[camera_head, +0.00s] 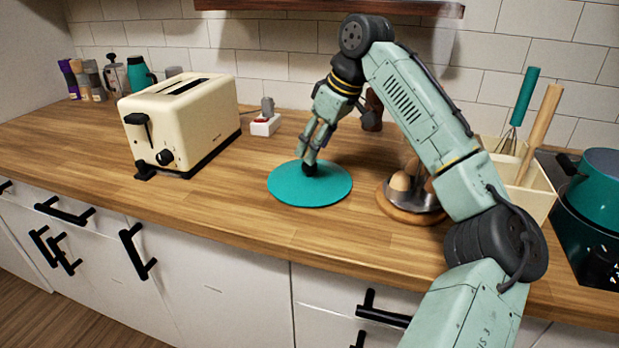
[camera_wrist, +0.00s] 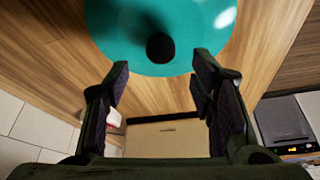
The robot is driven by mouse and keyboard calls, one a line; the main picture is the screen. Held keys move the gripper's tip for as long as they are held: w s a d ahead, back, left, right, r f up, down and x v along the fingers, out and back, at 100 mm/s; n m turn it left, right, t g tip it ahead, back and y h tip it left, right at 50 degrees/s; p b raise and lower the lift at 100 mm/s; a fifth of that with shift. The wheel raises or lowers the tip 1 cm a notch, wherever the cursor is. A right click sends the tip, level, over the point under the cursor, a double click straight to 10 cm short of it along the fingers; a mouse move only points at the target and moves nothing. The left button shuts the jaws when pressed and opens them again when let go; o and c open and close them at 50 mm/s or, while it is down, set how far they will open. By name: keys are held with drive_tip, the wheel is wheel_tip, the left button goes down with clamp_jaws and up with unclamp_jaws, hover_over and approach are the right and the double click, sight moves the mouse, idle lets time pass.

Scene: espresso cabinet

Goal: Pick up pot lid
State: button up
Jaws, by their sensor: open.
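The pot lid (camera_head: 311,190) is a flat teal disc with a dark knob, lying on the wooden counter between the toaster and a bowl of eggs. In the wrist view the lid (camera_wrist: 195,35) fills the top, and its round black knob (camera_wrist: 160,47) shows just beyond the fingertips. My gripper (camera_head: 311,160) points down right over the knob in the head view. In the wrist view my gripper (camera_wrist: 160,70) has its two fingers wide apart with nothing between them. In the head view the fingertips overlap the knob, so I cannot tell whether they touch it.
A cream toaster (camera_head: 180,120) stands to the left. A metal bowl with eggs (camera_head: 415,195) sits close on the right, beside a utensil box (camera_head: 530,195). A teal pot (camera_head: 598,190) stands at the far right. A socket block (camera_head: 265,125) is behind. The counter's front edge is near the lid.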

sight(310, 173)
drive_tip(key=shift+p+x, duration=0.55)
drive_tip(key=shift+x, duration=1.75)
drive_tip(key=shift+s+d, duration=0.1)
clamp_jaws()
